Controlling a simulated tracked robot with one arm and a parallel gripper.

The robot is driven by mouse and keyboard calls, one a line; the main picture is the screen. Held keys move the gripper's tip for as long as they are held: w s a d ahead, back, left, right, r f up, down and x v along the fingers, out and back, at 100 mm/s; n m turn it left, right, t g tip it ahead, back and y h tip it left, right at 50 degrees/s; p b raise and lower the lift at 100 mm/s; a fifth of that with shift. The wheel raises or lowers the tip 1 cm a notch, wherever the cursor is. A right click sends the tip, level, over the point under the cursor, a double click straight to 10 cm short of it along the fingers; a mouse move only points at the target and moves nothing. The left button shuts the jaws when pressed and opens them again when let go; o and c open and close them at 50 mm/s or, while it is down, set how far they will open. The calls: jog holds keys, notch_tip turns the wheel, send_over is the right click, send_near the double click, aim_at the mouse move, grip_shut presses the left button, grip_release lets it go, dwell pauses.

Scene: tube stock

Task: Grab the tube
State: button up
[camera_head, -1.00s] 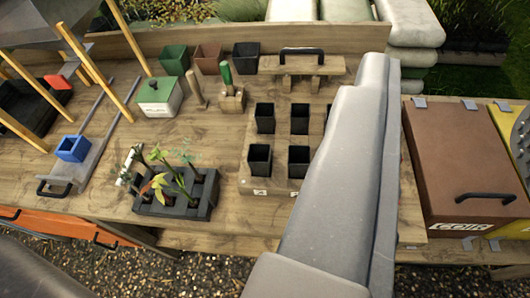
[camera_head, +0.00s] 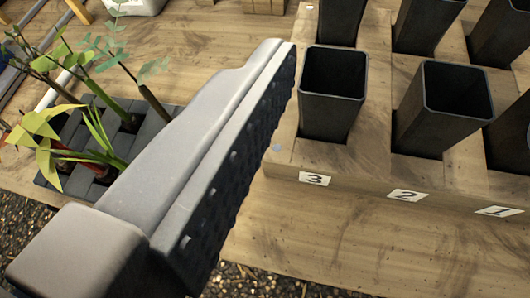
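Black square tubes stand upright in a wooden rack (camera_head: 345,168) on the right. The front row has one above label 3 (camera_head: 333,95), one above label 2 (camera_head: 442,110), and one near label 1 (camera_head: 515,135), cut by the right edge. A second row stands behind, partly cut off at the top. One grey finger of my gripper (camera_head: 215,155) crosses the middle, left of the label 3 tube. Its studded black pad faces right and is bare. The other finger is out of view. I see no tube held.
A dark grey tray (camera_head: 165,112) of leafy seedlings (camera_head: 85,130) lies left of my finger, partly hidden behind it. Bare wooden tabletop (camera_head: 330,245) shows before the rack. Gravel lies below the table's front edge.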

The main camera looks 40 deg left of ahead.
notch_tip(320, 180, down, 6)
jog(key=s+a, duration=0.1)
jog(key=a, duration=0.1)
send_near(334, 66)
jog(key=shift+n+y, duration=0.3)
jog(key=x, duration=0.4)
jog(key=shift+w+b, duration=0.2)
jog(key=shift+b, duration=0.15)
jog(key=shift+g, duration=0.3)
jog(key=shift+d+b+x, duration=0.2)
jog(key=shift+b+x, duration=0.15)
jog(key=shift+x, duration=2.25)
jog(key=c, duration=1.1)
